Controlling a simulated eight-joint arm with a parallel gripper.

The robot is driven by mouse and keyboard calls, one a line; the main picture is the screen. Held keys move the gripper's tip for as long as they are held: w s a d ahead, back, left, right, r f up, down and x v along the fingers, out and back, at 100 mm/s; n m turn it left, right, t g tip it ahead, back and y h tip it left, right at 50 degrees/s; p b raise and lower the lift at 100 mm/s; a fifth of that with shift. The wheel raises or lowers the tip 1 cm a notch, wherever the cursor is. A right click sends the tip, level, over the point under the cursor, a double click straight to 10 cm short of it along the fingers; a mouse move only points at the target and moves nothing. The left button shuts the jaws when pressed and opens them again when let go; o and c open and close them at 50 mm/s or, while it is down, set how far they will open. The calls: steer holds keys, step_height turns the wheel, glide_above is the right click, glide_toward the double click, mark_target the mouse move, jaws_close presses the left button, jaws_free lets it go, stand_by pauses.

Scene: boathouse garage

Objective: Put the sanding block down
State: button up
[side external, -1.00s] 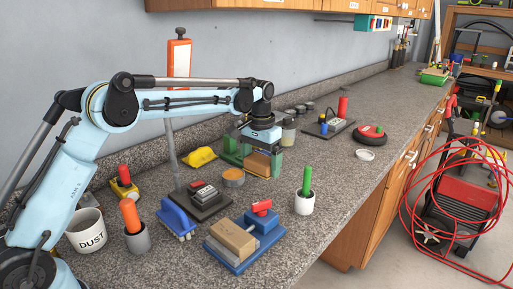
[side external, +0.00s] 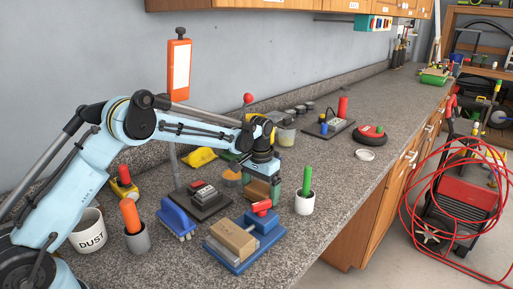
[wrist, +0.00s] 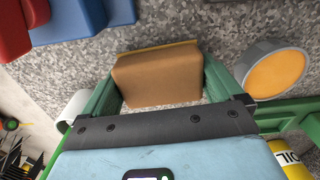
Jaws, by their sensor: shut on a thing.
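The sanding block (wrist: 156,78) is a brown block with a thin yellow layer along its far edge in the wrist view. My gripper (wrist: 160,85) has its green fingers shut on the block's two sides.
An orange-filled tin (wrist: 275,75) is close on the right in the wrist view. A white cup with a green stick (side external: 304,203) stands right.

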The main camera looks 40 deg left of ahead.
mark_target(261, 185)
steer(key=shift+f, duration=0.8)
steer(key=o, duration=0.8)
steer(key=shift+c, duration=0.2)
steer(key=r, duration=1.2)
steer(key=shift+w+a, duration=0.15)
steer(key=shift+w, duration=0.2)
steer(key=s+d+r+t, duration=0.2)
steer(key=s+r+t, duration=0.2)
steer(key=s+r, duration=0.6)
steer(key=s+f+t, duration=0.1)
steer(key=s+f, duration=0.2)
steer(key=s, duration=0.4)
steer(key=s+f+t, duration=0.2)
steer(key=s+f, duration=0.2)
steer(key=s, duration=0.3)
steer(key=shift+s+d+f+m, duration=0.2)
steer(key=shift+d+f+m, duration=0.1)
steer(key=shift+d+m, duration=0.15)
